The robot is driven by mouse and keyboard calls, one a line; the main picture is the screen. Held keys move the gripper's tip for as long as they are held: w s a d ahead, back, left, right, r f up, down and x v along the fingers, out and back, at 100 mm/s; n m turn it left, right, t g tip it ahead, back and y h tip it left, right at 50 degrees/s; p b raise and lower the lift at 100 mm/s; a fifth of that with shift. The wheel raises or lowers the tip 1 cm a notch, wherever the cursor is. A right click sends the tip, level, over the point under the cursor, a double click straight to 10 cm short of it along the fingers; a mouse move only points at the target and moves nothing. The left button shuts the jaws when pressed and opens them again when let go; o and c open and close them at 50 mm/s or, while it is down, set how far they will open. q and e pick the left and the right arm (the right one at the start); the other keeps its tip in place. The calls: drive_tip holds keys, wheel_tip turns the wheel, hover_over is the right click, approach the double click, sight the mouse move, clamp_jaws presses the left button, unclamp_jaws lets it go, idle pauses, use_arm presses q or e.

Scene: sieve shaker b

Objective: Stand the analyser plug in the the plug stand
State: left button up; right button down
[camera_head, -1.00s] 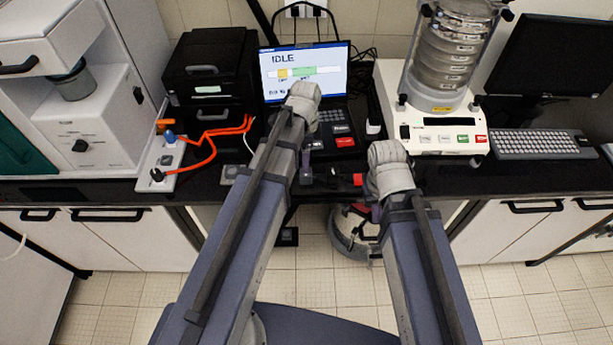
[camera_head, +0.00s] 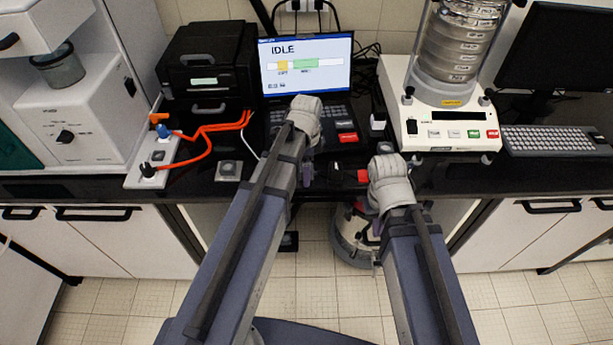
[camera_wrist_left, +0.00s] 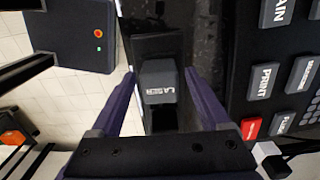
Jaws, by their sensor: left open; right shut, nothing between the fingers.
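My left gripper (camera_head: 306,172) is over the front edge of the bench. In the left wrist view its purple fingers (camera_wrist_left: 160,78) are open, with a dark block marked LASER (camera_wrist_left: 159,88) in line with the gap; I cannot tell whether they touch it. A blue plug (camera_head: 163,131) and a black plug (camera_head: 148,170) stand on a white strip at the left. A small grey plate (camera_head: 229,171) lies right of it. I cannot tell which is the analyser plug or its stand.
A keypad (camera_head: 335,138) and a screen reading IDLE (camera_head: 305,68) stand behind my grippers. Orange cables (camera_head: 215,129) run by the black printer (camera_head: 207,65). The sieve shaker (camera_head: 445,125) and keyboard (camera_head: 550,141) are at the right.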

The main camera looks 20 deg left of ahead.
use_arm(q)
drive_tip(key=shift+c, duration=0.2)
idle(0.7)
clamp_jaws()
idle(0.5)
drive_tip(key=shift+r, duration=0.15)
drive_tip(key=shift+r+p, duration=2.9)
drive_tip(key=shift+p, duration=0.15)
drive_tip(key=shift+r, duration=0.1)
drive_tip(key=shift+r+p, duration=1.45)
drive_tip(key=shift+p, duration=0.1)
drive_tip(key=shift+f, duration=0.1)
